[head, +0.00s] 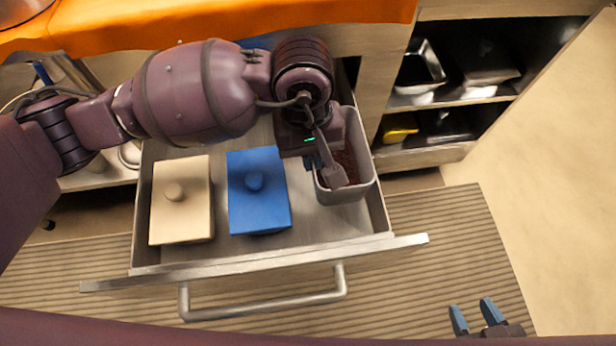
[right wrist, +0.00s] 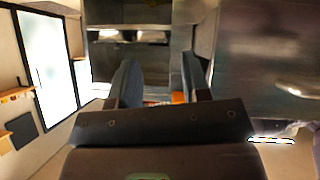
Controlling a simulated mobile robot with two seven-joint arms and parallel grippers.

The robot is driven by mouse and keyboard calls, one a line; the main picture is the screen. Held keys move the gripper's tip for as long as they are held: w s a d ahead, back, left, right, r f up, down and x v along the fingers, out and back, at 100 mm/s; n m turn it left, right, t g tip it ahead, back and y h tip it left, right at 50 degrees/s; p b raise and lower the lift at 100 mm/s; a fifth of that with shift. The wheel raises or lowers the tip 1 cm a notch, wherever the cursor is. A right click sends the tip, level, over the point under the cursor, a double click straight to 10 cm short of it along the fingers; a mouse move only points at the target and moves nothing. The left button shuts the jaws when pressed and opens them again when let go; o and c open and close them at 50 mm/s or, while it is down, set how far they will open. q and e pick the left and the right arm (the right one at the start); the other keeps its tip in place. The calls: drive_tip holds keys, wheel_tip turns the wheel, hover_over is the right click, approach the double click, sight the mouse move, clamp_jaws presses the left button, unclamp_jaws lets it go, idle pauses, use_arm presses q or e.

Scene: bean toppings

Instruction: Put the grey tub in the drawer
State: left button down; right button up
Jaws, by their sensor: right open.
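The grey tub (head: 346,192) is at the right side of the open drawer (head: 375,213), within its outline in the head view. It looks upright and holds dark reddish-brown contents. A grey scoop-like tool (head: 331,172) slants into it. My left gripper (head: 313,162) points down at the tub's left rim, with a blue fingertip beside the wall. Its other finger is hidden, so its grip is unclear. I cannot tell whether the tub rests on the drawer floor. My right gripper (head: 475,318) is open and empty, low at the right; its fingers also show in the right wrist view (right wrist: 160,85).
A cream lidded box (head: 182,220) and a blue lidded box (head: 260,210) sit left of the tub in the drawer. The drawer handle (head: 265,305) faces me. An orange-covered counter (head: 200,20) overhangs behind. Open shelves (head: 430,155) hold trays at right.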

use_arm(q)
wheel_tip(320, 180, down, 11)
drive_tip(key=b, duration=0.3)
drive_tip(key=shift+s+f+b, duration=0.1)
drive_tip(key=shift+f+b, duration=0.1)
drive_tip(key=shift+b, duration=0.15)
drive_tip(key=shift+f, duration=0.1)
use_arm(e)
drive_tip(key=shift+d+m+t, duration=0.45)
drive_tip(key=shift+m+t, duration=0.05)
drive_tip(key=shift+t, duration=0.4)
use_arm(q)
drive_tip(key=c, duration=1.4)
unclamp_jaws()
drive_tip(key=shift+o, duration=0.2)
